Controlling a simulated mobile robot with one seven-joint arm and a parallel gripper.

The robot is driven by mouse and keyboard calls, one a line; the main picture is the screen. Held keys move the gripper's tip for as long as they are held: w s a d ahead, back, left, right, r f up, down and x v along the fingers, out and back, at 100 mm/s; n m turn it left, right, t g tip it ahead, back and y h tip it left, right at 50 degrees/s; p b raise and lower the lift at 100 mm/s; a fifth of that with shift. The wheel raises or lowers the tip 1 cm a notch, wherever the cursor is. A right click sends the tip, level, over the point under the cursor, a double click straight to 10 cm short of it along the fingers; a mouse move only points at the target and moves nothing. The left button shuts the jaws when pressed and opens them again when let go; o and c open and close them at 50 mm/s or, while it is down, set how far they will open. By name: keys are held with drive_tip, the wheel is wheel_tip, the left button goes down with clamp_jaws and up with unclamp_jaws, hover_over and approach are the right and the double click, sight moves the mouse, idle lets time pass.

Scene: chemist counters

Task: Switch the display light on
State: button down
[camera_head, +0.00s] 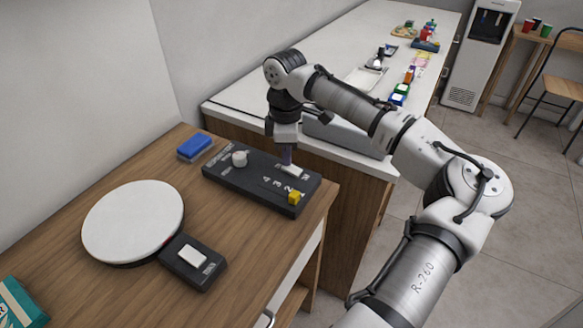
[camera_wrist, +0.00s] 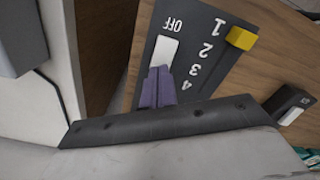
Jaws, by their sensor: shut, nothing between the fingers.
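A black control panel (camera_head: 235,178) lies on the wooden counter, with a white round knob (camera_head: 239,159), a white rocker switch (camera_head: 292,170), a yellow slider knob (camera_head: 294,197) and printed numbers. My gripper (camera_head: 287,158) points down at the white rocker, its purple fingers shut and empty. In the wrist view the fingertips (camera_wrist: 157,72) overlap the near end of the white rocker (camera_wrist: 163,48), beside the word OFF. I cannot tell whether they touch it. The yellow slider knob (camera_wrist: 241,38) sits by the number 1. No lamp shows clearly.
A white round turntable (camera_head: 133,221) and a black box with a white rocker (camera_head: 192,257) stand left and in front of the panel. A blue block (camera_head: 195,147) lies behind it. A white-topped counter (camera_head: 240,101) with several small items stands behind.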

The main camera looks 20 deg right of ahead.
drive_tip(key=shift+f, duration=0.6)
idle(0.3)
wheel_tip(320, 180, up, 7)
drive_tip(key=p, duration=0.6)
idle(0.6)
